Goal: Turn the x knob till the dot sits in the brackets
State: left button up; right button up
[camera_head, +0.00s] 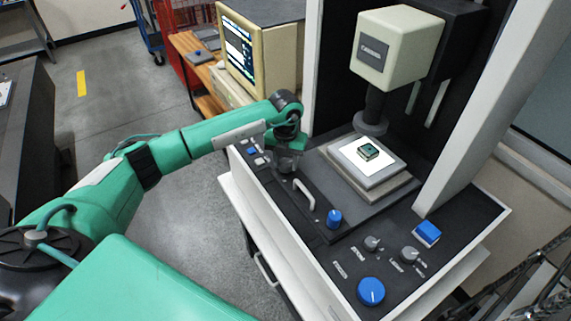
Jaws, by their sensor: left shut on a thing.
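My left gripper (287,163) reaches down to the black panel of the measuring machine, at the left of the stage. It is shut on a knob there, which it hides almost wholly; by its place I take this for the x knob. A second blue knob (334,218) stands uncovered at the front of the stage. My right gripper is not in view.
A green part (368,151) lies on the bright stage plate (361,167) below the cream measuring head (397,45). A pale curved handle (304,194) is close to my left gripper. A large blue dial (371,291), grey knobs and a blue button (427,232) are at the front right.

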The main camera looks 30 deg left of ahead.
aim_at(286, 163)
pick_arm(q)
jog(key=shift+n+b, duration=0.4)
jog(key=shift+n, duration=0.7)
jog(key=shift+r, duration=0.1)
jog(key=o, duration=1)
notch_tip(286, 163, up, 14)
jog(key=b, duration=0.4)
jog(key=shift+f, duration=0.2)
